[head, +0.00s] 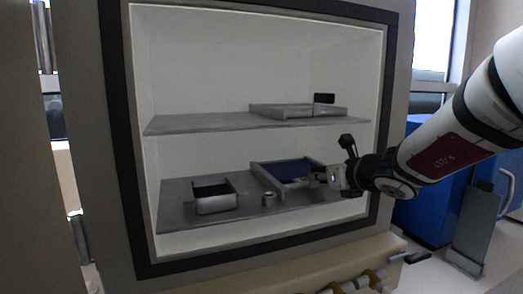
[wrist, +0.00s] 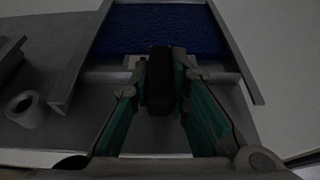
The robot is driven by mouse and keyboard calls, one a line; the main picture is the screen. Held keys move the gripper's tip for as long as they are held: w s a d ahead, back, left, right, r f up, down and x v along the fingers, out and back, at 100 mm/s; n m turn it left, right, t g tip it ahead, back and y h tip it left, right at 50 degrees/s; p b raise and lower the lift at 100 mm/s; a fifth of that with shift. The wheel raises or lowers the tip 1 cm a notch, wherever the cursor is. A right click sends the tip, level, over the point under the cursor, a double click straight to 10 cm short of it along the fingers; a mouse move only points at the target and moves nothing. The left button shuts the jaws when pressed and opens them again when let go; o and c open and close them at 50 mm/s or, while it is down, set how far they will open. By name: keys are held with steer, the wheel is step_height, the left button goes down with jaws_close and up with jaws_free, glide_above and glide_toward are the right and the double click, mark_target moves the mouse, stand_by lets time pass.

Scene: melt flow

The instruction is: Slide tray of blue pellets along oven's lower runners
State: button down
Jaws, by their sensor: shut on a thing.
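The tray of blue pellets (head: 290,170) sits on the oven's lower shelf, right of its middle. In the wrist view its blue pellets (wrist: 165,30) fill the top of the picture, and a dark handle (wrist: 160,82) points toward me from its near edge. Metal side rails, likely the runners (wrist: 78,60), flank the tray there. My gripper (head: 325,175) reaches in from the right at the tray's near right side. Its green-padded fingers (wrist: 163,95) are shut on the handle. The far end of the tray is cut off in the wrist view.
A grey open box (head: 215,205) stands on the lower shelf to the left. The upper shelf (head: 190,124) bears another flat tray (head: 285,110) with a dark handle. The oven's dark frame (head: 378,130) borders the opening.

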steer(key=shift+s+d+p, duration=0.1)
steer(key=shift+s+d, duration=0.15)
steer(key=shift+s, duration=0.55)
steer(key=shift+s+d+p, duration=0.15)
steer(key=shift+s+d, duration=0.15)
steer(key=shift+s, duration=0.5)
steer(key=shift+s+d+p, duration=0.1)
steer(key=shift+s+d, duration=0.15)
steer(key=shift+s, duration=0.55)
steer(key=shift+s+d+p, duration=0.15)
steer(key=shift+s+d, duration=0.1)
steer(key=shift+s, duration=0.55)
steer(key=shift+s+d+p, duration=0.2)
steer(key=shift+s+d, duration=0.1)
steer(key=shift+s, duration=0.5)
steer(key=shift+s+d+p, duration=0.15)
steer(key=shift+s+d, duration=0.1)
steer(key=shift+s, duration=0.55)
steer(key=shift+s+d+p, duration=0.2)
steer(key=shift+s+d, duration=0.05)
steer(key=shift+s, duration=0.55)
steer(key=shift+s+d+p, duration=0.2)
steer(key=shift+s+d, duration=0.05)
steer(key=shift+s, duration=0.55)
steer(key=shift+s+d+p, duration=0.2)
steer(key=shift+s+d, duration=0.05)
steer(key=shift+s, duration=0.65)
